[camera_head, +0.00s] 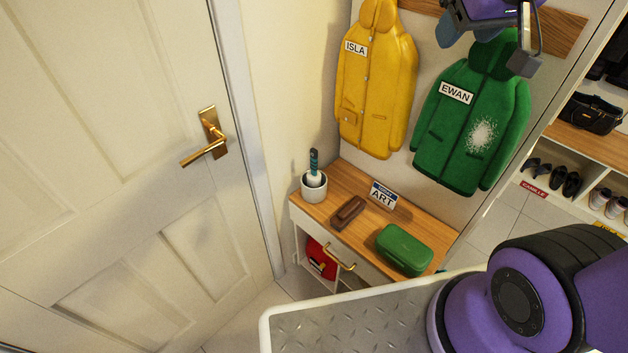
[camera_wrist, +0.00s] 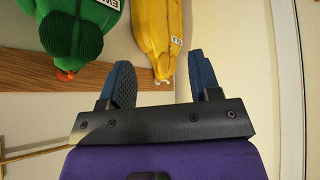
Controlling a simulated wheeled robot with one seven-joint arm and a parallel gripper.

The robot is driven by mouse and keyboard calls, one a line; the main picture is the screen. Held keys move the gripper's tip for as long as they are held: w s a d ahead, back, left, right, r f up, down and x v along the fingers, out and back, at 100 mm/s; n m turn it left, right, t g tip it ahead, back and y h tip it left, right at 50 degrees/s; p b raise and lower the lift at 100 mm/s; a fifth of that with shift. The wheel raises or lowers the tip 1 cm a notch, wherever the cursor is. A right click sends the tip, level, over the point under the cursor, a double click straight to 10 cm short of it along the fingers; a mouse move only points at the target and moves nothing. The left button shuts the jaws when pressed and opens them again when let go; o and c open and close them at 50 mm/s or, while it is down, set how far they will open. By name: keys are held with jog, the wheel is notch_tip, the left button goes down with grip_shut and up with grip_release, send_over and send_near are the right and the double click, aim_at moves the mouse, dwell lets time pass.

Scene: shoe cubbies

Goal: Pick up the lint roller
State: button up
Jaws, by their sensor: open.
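The lint roller (camera_head: 314,166) stands in a white cup (camera_head: 314,190) at the back left corner of the wooden cabinet top, with its dark teal handle up and its white roll partly hidden by the cup. My gripper (camera_head: 490,42) is high at the top right of the head view, in front of the green coat and well away from the cup. In the wrist view my gripper (camera_wrist: 158,82) shows its two blue fingers spread with nothing between them. The lint roller is not visible in the wrist view.
The cabinet top (camera_head: 345,172) also holds a brown brush (camera_head: 348,212), an ART sign (camera_head: 384,195) and a green case (camera_head: 404,249). A yellow coat (camera_head: 377,85) and a white-speckled green coat (camera_head: 470,120) hang above. A white door (camera_head: 100,150) stands left; shoe cubbies (camera_head: 590,150) stand right.

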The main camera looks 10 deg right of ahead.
aim_at(316, 161)
jog(key=w+a+f+n+t+y, duration=0.1)
jog(key=w+f, duration=0.4)
jog(key=w, duration=0.3)
jog(key=w+a+f+n+t, duration=0.1)
jog(key=w+a+f, duration=0.1)
jog(key=w+f, duration=0.45)
jog(key=w+a+f+n+t+y, duration=0.15)
jog(key=w+f, duration=0.25)
jog(key=w, duration=0.6)
jog(key=w+a+f+n+t+y, duration=0.1)
jog(key=w+a+f+t+y, duration=0.15)
jog(key=f, duration=0.85)
jog(key=w+a+f+n+t+y, duration=0.1)
jog(key=w+a+f, duration=0.15)
jog(key=f, duration=0.85)
jog(key=s+a+f+t+y, duration=0.25)
jog(key=s+f, duration=0.65)
jog(key=f, duration=0.5)
jog(key=shift+m+g, duration=0.25)
jog(key=shift+m, duration=0.2)
jog(key=x, duration=1)
jog(key=shift+w+a, duration=0.15)
jog(key=shift+w, duration=0.15)
grip_shut()
